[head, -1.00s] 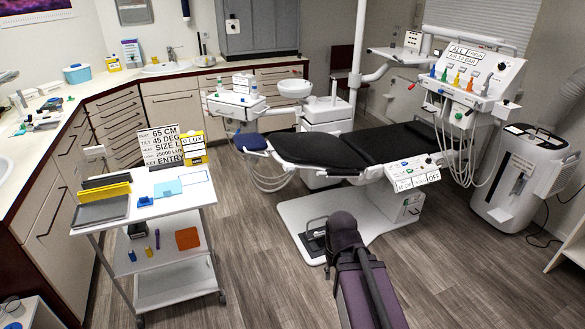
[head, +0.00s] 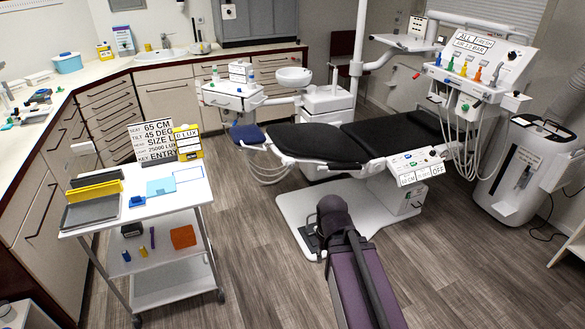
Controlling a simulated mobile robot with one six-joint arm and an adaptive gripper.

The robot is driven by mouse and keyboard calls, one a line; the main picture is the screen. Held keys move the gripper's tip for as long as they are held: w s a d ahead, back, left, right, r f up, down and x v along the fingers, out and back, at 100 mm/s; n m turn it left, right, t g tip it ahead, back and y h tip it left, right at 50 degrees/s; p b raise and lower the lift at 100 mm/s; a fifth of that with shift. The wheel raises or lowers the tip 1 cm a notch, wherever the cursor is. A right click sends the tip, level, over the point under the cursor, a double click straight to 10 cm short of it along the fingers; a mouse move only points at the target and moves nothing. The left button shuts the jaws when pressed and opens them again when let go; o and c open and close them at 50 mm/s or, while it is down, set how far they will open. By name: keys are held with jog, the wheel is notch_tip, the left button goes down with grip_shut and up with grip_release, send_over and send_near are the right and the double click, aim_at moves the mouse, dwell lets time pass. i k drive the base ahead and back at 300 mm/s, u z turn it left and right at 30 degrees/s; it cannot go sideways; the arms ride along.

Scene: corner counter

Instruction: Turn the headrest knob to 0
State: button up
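My purple arm (head: 358,275) rises from the bottom edge, in front of the chair base. My gripper is not visible.
A white trolley (head: 185,208) at left holds trays, a sign and a yellow meter reading 0 LUX (head: 187,142). A delivery unit (head: 472,70) with coloured handpieces and hanging hoses stands at right, near a white floor machine (head: 510,175). Wood floor is free between trolley and chair.

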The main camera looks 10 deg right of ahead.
aim_at(290, 165)
jog(key=u, duration=0.3)
jog(key=i, duration=1.1)
jog(key=z, duration=0.4)
